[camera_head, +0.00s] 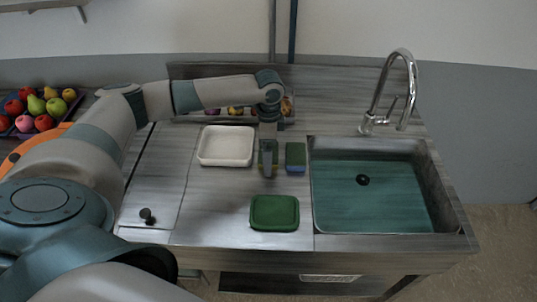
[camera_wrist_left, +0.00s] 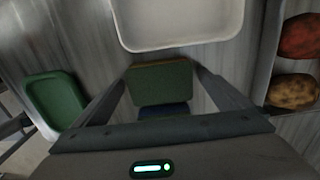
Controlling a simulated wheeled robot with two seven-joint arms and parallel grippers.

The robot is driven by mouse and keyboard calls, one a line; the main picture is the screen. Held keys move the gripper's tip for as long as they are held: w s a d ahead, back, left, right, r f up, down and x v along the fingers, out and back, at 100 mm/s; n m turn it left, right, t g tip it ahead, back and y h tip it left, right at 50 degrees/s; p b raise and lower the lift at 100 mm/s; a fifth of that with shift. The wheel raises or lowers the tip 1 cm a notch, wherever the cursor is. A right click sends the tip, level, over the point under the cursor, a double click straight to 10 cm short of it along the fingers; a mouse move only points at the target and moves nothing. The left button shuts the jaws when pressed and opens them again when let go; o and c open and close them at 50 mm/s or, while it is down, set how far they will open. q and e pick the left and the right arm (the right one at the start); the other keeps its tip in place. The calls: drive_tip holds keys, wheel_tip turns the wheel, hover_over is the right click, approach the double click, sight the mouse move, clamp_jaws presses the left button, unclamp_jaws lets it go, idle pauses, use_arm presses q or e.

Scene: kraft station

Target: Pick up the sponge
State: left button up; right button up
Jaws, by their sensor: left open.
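A green sponge with a yellow edge (camera_wrist_left: 160,84) lies on the counter between the spread fingers of my left gripper (camera_wrist_left: 163,80) in the left wrist view. In the head view, my left gripper (camera_head: 268,168) points down over this sponge and hides most of it. My right gripper is not in view.
A white dish (camera_head: 226,160) stands left of the gripper, and a green container (camera_head: 274,213) lies nearer the front edge. The sink (camera_head: 335,215) with its faucet (camera_head: 405,85) is to the right. Fruit sits on a rack behind and in a tray at far left.

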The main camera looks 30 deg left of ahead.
use_arm(q)
drive_tip(key=c, duration=1.2)
drive_tip(key=shift+r, duration=0.2)
drive_tip(key=shift+r, duration=0.25)
wheel_tip(320, 180, up, 3)
drive_tip(key=shift+d+r+b, duration=0.1)
drive_tip(key=shift+b, duration=1)
drive_tip(key=s+d+r+b, duration=0.2)
drive_tip(key=s+d+r, duration=0.2)
drive_tip(key=d+r, duration=0.3)
drive_tip(key=d, duration=0.3)
drive_tip(key=shift+s+d+b, duration=0.2)
drive_tip(key=shift+d+b, duration=0.1)
drive_tip(key=shift+b, duration=0.1)
